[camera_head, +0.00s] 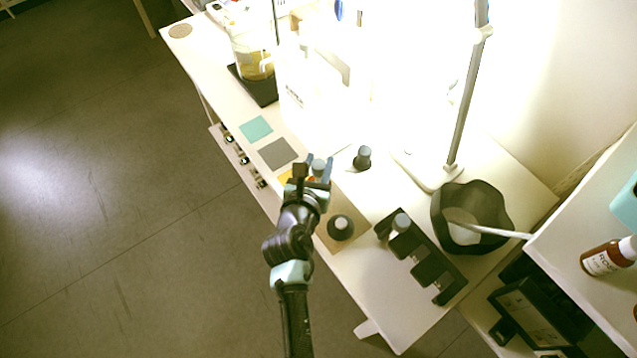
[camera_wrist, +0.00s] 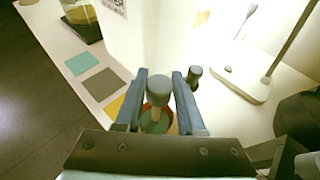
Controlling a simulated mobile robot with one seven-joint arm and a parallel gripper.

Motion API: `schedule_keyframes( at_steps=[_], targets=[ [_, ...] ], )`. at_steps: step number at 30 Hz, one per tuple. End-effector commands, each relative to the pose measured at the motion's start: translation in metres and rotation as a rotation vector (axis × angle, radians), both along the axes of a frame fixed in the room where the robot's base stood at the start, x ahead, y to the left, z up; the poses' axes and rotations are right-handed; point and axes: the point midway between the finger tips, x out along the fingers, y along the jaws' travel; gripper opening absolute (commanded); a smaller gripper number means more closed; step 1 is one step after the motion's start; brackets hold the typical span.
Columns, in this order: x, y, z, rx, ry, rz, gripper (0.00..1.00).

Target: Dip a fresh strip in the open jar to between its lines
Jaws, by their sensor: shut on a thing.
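My gripper (camera_head: 319,161) is over the bench, and its two blue-grey fingers also show in the wrist view (camera_wrist: 161,78). It is shut on a grey knob with a pale stem (camera_wrist: 158,88), which may be a strip's handle. Directly below is a round orange-rimmed vessel with green inside (camera_wrist: 156,121), which looks like the open jar. The knob's lower part overlaps the vessel in the wrist view, so I cannot tell whether anything dips in. No lines on a strip can be made out. In the head view the gripper hides most of the vessel.
A dark piece with a grey top (camera_head: 341,227) stands right of my arm, another (camera_head: 363,157) farther back. A black slotted rack (camera_head: 447,291) holds one grey-topped item (camera_head: 401,222). A dark pot (camera_head: 438,212) and a lamp stand (camera_head: 464,110) are at right. Flat coloured squares (camera_head: 256,128) lie left.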

Motion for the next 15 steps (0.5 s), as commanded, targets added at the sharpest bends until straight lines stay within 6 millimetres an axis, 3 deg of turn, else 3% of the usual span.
schedule_keyframes(
  at_steps=[15],
  targets=[
    [0.0, 0.0, 0.026, -0.001, 0.0, 0.0, 0.03]
  ],
)
